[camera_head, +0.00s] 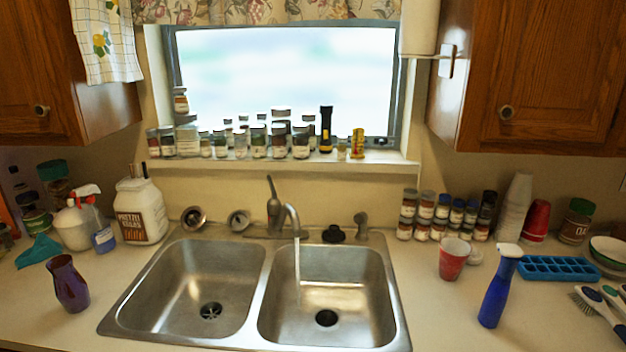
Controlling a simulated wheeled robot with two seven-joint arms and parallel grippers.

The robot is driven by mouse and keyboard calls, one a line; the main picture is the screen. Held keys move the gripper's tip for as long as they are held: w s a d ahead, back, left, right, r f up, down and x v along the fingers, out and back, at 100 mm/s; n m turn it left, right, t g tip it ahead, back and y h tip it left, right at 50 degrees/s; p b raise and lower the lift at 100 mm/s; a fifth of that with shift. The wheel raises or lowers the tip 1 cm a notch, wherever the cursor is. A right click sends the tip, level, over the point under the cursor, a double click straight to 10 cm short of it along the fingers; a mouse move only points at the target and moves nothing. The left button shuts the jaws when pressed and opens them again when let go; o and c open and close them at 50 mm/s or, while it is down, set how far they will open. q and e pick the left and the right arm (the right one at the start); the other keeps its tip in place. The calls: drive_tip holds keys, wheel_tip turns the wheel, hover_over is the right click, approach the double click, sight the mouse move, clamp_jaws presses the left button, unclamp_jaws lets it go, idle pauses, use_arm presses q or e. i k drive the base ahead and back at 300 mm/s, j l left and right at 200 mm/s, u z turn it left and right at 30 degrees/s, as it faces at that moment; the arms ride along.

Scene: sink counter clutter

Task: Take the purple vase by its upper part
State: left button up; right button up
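The purple vase (68,284) stands upright on the counter at the left, in front of the teal cloth-like item and left of the sink. Its upper part is a narrower neck with a flared rim, and nothing covers it. Neither of my grippers shows in the head view.
A double steel sink (262,290) with a faucet (285,215) fills the middle. A white jug (141,210), a white spray bottle (75,225) and a teal item (38,251) stand behind the vase. A blue spray bottle (497,290) and red cup (453,259) stand at right.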

sight(72, 291)
drive_tip(key=j+u, duration=0.1)
drive_tip(key=u, duration=1.35)
